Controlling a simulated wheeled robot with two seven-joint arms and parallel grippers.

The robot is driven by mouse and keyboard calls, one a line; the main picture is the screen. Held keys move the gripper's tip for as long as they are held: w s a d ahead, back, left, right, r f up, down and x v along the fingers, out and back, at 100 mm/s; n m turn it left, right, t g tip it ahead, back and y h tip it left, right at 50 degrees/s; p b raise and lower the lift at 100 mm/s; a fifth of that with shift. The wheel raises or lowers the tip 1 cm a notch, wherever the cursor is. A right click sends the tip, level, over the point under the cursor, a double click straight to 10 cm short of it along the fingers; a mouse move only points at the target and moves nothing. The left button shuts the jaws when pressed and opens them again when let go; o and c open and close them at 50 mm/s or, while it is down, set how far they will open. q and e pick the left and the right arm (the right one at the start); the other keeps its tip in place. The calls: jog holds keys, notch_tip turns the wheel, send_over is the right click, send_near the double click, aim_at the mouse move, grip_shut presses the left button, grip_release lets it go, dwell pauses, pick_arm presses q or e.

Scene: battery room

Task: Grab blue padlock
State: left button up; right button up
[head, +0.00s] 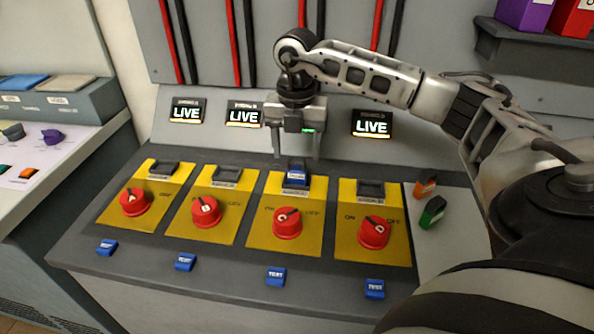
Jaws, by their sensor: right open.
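A small blue block with a pale label, which looks like the blue padlock (296,175), sits at the top slot of the third yellow panel (262,245), above the red knob marked C (287,223). My right gripper (297,156) points down just above it. Its two fingers are apart, one to each side, with nothing seen between them. I cannot tell whether a fingertip touches the block. My left gripper is not in view.
Other yellow panels carry red knobs (374,233). Blue TEST tags (276,276) line the front. An orange block (426,186) and a green block (433,212) lie on the right. LIVE displays (372,124) and red and black cables stand behind.

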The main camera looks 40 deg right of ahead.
aim_at(297, 159)
notch_tip(297, 159, down, 4)
jog(key=shift+r, duration=0.25)
jog(key=c, duration=1.1)
jog(key=shift+r, duration=0.1)
